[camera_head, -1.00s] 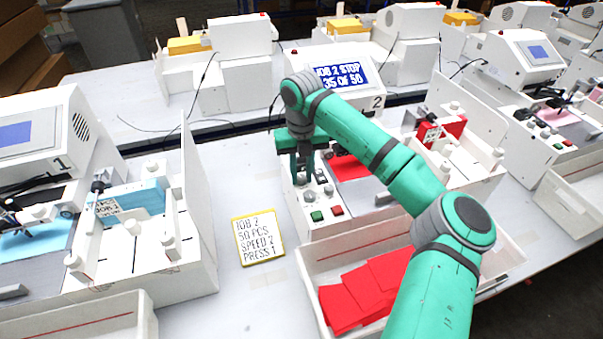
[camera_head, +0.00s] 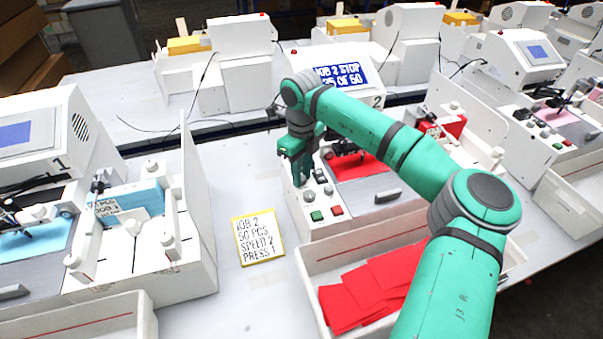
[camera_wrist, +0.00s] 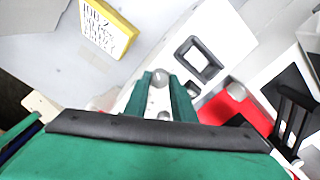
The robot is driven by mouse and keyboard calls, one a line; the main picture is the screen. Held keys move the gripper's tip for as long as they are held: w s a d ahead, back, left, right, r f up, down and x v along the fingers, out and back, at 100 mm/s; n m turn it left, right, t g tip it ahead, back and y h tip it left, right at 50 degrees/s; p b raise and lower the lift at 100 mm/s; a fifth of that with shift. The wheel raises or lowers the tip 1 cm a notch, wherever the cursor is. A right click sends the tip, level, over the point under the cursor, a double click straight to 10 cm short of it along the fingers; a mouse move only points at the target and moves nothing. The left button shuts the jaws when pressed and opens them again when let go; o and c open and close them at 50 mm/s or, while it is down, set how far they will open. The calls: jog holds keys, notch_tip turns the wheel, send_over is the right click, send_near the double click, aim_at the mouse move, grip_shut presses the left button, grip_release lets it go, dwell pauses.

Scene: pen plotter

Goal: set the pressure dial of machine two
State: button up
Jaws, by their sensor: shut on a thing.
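Machine two (camera_head: 340,72) stands in the middle, with its screen reading "JOB 2 STOP" and "35 OF 50". Its control panel (camera_head: 322,228) carries grey knobs, a green button (camera_head: 316,215) and a red button (camera_head: 336,210). My gripper (camera_head: 298,180) points down at the far end of this panel. In the wrist view my gripper's two green fingers (camera_wrist: 167,98) are shut around a small grey knob, with another round grey knob (camera_wrist: 160,78) visible near the fingertips. I cannot read which knob is the pressure dial; the fingers hide the held part.
A yellow-edged job card (camera_head: 258,240) reading "JOB 2, 50 PCS, SPEED 2, PRESS 1" lies on the table left of the panel. A bin (camera_head: 308,262) with red sheets is in front. Machine one (camera_head: 40,135) is at left.

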jog(key=shift+n, duration=0.6)
jog(key=shift+r, duration=0.1)
jog(key=o, duration=1.1)
jog(key=shift+c, duration=0.2)
notch_tip(320, 180, up, 11)
jog(key=shift+w+f, duration=0.1)
jog(key=shift+f, duration=0.1)
